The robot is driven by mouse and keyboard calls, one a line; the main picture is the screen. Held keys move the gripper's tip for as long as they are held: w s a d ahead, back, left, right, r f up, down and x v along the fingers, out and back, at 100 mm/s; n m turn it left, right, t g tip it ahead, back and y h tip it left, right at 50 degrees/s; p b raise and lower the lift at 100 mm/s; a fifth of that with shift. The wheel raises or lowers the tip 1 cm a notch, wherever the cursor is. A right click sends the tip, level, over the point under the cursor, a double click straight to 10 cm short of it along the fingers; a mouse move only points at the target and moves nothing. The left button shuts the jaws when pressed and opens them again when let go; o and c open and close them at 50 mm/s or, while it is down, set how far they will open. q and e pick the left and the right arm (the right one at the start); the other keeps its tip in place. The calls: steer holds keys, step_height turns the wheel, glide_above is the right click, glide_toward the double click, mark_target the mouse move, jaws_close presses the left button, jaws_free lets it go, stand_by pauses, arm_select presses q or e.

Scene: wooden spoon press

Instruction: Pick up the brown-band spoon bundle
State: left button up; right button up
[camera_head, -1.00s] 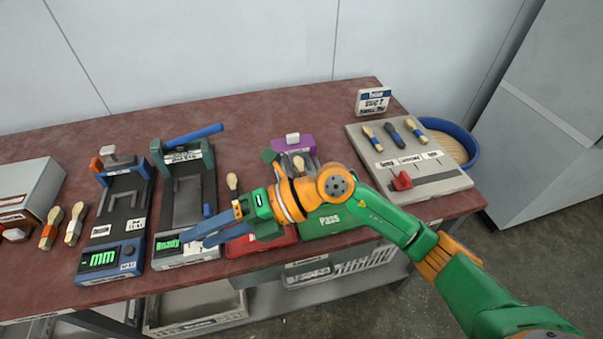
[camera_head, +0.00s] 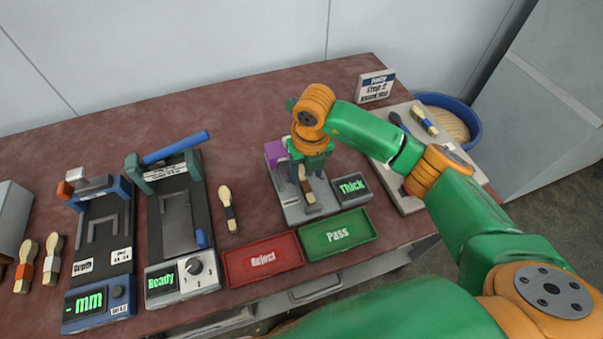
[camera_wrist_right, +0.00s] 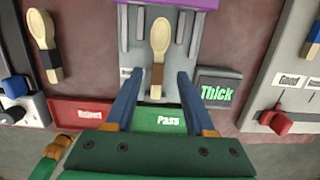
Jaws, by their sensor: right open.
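The brown-band spoon bundle (camera_wrist_right: 158,48) lies on the grey bed of the purple-topped gauge (camera_head: 276,153), pale bowl toward the back and brown band toward me. In the head view the bundle (camera_head: 307,186) shows partly below my right gripper (camera_head: 308,172). In the right wrist view my right gripper (camera_wrist_right: 158,76) is open, one blue finger on each side of the bundle's band end, with gaps on both sides. I see no finger touching it. My left gripper is not in view.
The gauge's display (camera_head: 351,188) reads "Thick". Red Reject (camera_head: 262,261) and green Pass (camera_head: 338,235) trays lie in front. A dark-band spoon (camera_head: 228,209) lies to the left, beside a press reading "Ready" (camera_head: 184,277). A grey board (camera_head: 408,201) with spoons stands right.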

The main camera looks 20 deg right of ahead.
mark_target(304, 180)
steer(key=f, duration=0.3)
steer(key=shift+w+a+f, duration=0.15)
steer(key=shift+w+f, duration=0.15)
steer(key=shift+w, duration=0.1)
steer(key=shift+w+f, duration=0.1)
steer(key=shift+w, duration=0.05)
jaws_close()
steer(key=shift+r, duration=0.2)
